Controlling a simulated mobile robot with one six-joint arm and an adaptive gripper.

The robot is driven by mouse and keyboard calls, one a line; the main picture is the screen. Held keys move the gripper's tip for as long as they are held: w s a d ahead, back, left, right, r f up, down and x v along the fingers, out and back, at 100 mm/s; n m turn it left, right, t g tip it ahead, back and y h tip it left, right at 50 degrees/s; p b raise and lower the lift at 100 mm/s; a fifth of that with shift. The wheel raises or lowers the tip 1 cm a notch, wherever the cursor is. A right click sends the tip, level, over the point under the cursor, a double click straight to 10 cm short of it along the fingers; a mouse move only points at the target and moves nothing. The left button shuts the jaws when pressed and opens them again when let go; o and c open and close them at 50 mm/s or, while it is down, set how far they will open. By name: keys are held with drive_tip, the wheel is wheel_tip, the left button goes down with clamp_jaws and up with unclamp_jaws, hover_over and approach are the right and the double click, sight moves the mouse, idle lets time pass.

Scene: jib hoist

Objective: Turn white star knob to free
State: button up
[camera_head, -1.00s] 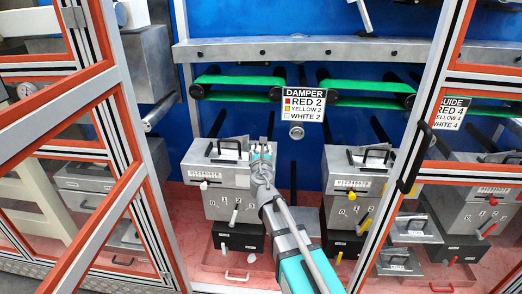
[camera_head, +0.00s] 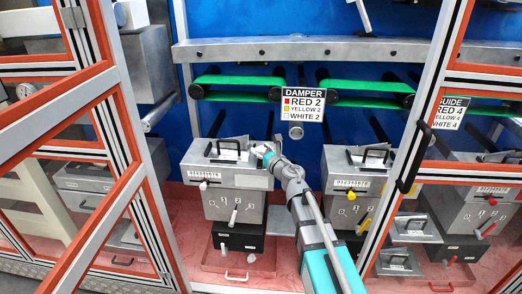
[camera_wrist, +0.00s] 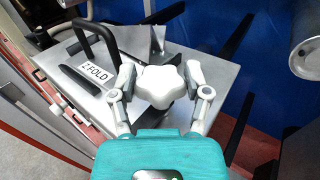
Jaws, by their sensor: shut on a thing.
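The white star knob (camera_wrist: 161,86) shows in the wrist view, standing above the metal top of a grey box (camera_wrist: 120,110). My gripper (camera_wrist: 160,84) has a finger on each side of the knob and is shut on it. In the head view my gripper (camera_head: 263,153) is at the upper right corner of the left grey box (camera_head: 236,181). The knob cannot be made out there. Any free or locked mark by the knob is hidden or not in view.
On the box top are a black handle (camera_wrist: 97,42) and a label reading Z FOLD (camera_wrist: 95,81). A DAMPER sign (camera_head: 303,105) hangs above. A second grey box (camera_head: 357,175) stands to the right. An orange-edged frame (camera_head: 140,170) is at the left.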

drive_tip(key=shift+w, duration=0.1)
idle(0.3)
drive_tip(key=o, duration=1.2)
drive_tip(key=shift+c, duration=0.2)
drive_tip(key=v, duration=1.2)
